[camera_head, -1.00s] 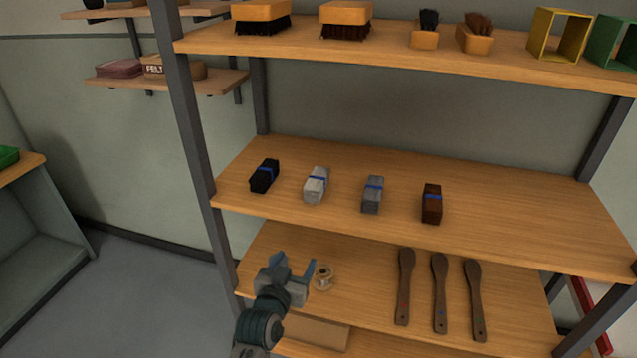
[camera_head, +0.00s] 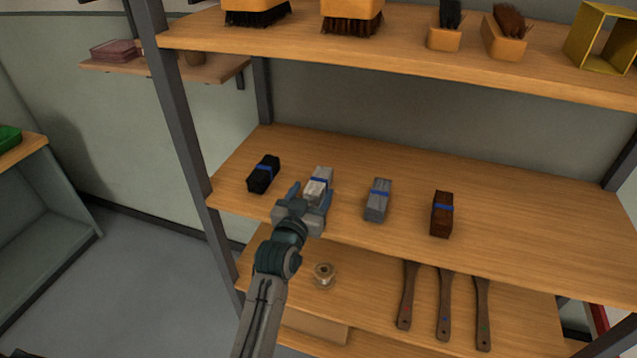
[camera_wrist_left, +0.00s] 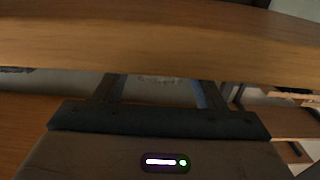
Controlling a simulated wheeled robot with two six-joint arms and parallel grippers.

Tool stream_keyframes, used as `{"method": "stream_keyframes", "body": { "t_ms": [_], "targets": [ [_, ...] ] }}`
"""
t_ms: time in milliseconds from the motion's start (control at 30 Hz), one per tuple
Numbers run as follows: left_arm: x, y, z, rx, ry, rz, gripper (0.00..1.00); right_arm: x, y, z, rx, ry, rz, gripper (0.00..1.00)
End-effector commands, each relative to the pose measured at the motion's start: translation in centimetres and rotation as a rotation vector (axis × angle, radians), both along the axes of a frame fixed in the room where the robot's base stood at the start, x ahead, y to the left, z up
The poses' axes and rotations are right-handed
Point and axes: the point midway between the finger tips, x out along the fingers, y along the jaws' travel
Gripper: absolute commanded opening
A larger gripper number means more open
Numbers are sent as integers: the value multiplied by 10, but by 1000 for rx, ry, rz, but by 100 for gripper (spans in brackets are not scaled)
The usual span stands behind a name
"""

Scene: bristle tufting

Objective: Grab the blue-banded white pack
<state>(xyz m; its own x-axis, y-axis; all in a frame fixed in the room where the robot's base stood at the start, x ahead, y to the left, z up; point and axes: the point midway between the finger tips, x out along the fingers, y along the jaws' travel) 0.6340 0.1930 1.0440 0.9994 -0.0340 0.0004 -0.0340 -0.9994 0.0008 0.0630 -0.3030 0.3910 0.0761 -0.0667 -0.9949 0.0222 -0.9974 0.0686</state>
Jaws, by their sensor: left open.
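The white pack with a blue band (camera_head: 321,174) lies on the middle shelf, second from the left in a row of packs. My left gripper (camera_head: 311,192) is open at this pack, its fingers at the near end, one to each side in the head view. The gripper partly hides the pack's near part. I cannot tell whether the fingers touch it. In the left wrist view the open fingers (camera_wrist_left: 158,92) show, but I cannot clearly make out the pack. My right gripper is not in view.
A black pack (camera_head: 264,174) lies to the left, a grey pack (camera_head: 378,201) and a brown pack (camera_head: 442,214) to the right. Brushes (camera_head: 352,14) stand on the shelf above.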

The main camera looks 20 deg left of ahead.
Motion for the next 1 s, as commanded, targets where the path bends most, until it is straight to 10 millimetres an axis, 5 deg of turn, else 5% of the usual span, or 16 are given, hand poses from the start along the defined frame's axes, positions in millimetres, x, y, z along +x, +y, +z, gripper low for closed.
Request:
{"method": "stream_keyframes", "body": {
  "t_ms": [267, 667, 900, 1000],
  "targets": [
    [36, 0, 2, 1, 1, 0, 64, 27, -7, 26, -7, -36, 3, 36],
    [49, -1, -2, 0, 0, 0, 64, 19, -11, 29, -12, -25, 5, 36],
    [49, -1, -2, 0, 1, 0, 18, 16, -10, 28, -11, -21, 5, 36],
    [49, -1, -2, 0, 0, 0, 14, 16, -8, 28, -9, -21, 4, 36]
  ]
}}
